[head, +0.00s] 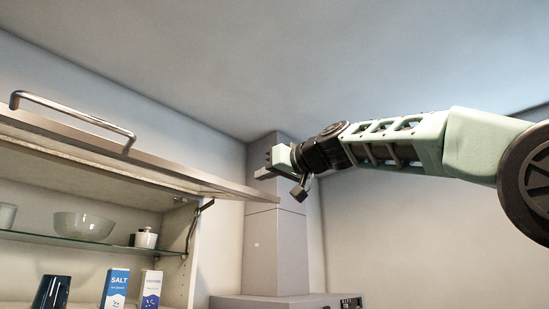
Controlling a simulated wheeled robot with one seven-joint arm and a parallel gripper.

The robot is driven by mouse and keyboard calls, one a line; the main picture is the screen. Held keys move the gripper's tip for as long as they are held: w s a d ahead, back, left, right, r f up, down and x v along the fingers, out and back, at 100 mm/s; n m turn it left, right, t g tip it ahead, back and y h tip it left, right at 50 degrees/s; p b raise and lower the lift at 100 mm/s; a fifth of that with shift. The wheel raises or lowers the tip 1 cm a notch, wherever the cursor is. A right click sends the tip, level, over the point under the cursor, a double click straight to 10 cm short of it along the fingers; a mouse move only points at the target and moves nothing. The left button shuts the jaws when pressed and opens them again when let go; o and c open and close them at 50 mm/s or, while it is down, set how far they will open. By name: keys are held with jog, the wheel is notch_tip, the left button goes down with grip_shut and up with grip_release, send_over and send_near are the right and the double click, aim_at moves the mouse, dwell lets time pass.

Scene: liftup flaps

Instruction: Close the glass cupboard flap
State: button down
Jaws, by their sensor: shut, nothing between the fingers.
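The cupboard flap (165,168) is raised and stands open at the left of the head view, seen nearly edge-on. A bar handle (75,112) is fixed on its upper side, near the left edge. A hinge arm (198,222) links the flap to the cupboard's side wall. My gripper (262,165) is shut and empty. In the picture it lies just right of and above the flap's right end, in front of the grey hood column. I cannot tell how near it is in depth; no contact shows.
Inside the open cupboard, a glass shelf (100,242) holds a bowl (83,226) and a small white pot (146,238). Below are a dark blue cup (51,293), a salt box (116,290) and another carton (150,290). The hood column (275,250) stands right of the cupboard.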

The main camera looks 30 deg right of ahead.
jog(key=shift+w+a+f, duration=0.1)
jog(key=shift+w+f, duration=0.15)
jog(key=shift+f, duration=0.65)
